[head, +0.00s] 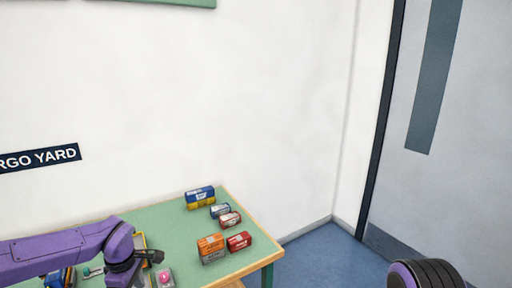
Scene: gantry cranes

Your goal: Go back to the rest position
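My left arm reaches in from the left, low over the green table (165,219). Its purple links end in a dark wrist, and my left gripper (150,258) is small and dark there; I cannot make out whether its fingers are apart. It is left of the small containers and touches none that I can see. A rounded purple and black part of my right arm shows at the bottom right, off the table. My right gripper is not in view.
On the table's right part are a blue container (200,192) on a yellow one (201,203), a small dark blue one (220,211), two red ones (230,219) (239,241) and an orange one (211,241) on a grey one (214,257). A pink button (164,276) sits nearby. Floor right is clear.

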